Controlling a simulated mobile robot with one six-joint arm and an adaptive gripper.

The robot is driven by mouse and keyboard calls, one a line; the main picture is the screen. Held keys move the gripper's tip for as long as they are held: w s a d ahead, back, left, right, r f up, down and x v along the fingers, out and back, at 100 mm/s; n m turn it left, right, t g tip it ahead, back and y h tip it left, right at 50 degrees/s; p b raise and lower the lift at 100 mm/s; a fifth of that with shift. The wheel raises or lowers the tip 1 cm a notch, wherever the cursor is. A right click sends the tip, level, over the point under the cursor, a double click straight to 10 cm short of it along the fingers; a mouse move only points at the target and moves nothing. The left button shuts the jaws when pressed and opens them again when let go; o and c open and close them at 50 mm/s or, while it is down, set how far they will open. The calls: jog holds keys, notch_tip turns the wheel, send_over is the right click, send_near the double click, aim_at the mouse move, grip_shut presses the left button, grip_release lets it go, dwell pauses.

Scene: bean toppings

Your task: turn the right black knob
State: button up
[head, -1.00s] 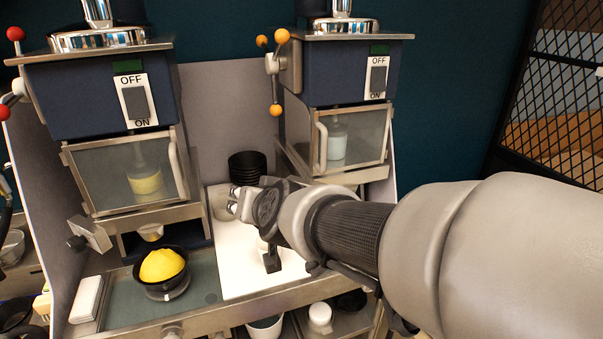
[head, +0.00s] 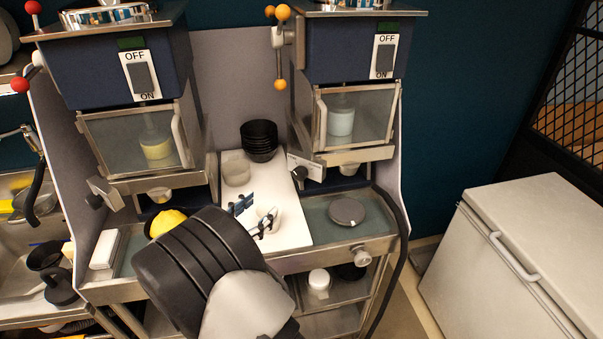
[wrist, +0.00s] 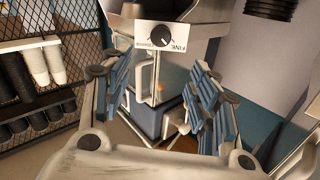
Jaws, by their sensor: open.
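The right black knob (head: 300,173) sits on a pale plate at the lower left front of the right machine (head: 345,120). In the wrist view, the black knob (wrist: 161,36) is on a white plate marked "FINE", above and between my fingers. My gripper (head: 254,213) is open and empty over the white board, below and left of the knob, apart from it. In the wrist view, its blue-padded fingers (wrist: 165,88) are spread wide. A second black knob (head: 95,200) is on the left machine.
A round dark plate (head: 347,211) lies below the right machine. A white chest (head: 530,250) stands at right.

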aim_at(298, 175)
jog(key=x, duration=1.6)
jog(key=shift+w+d, duration=0.2)
jog(key=shift+w, duration=0.2)
jog(key=shift+b, duration=0.3)
jog(key=c, duration=1.1)
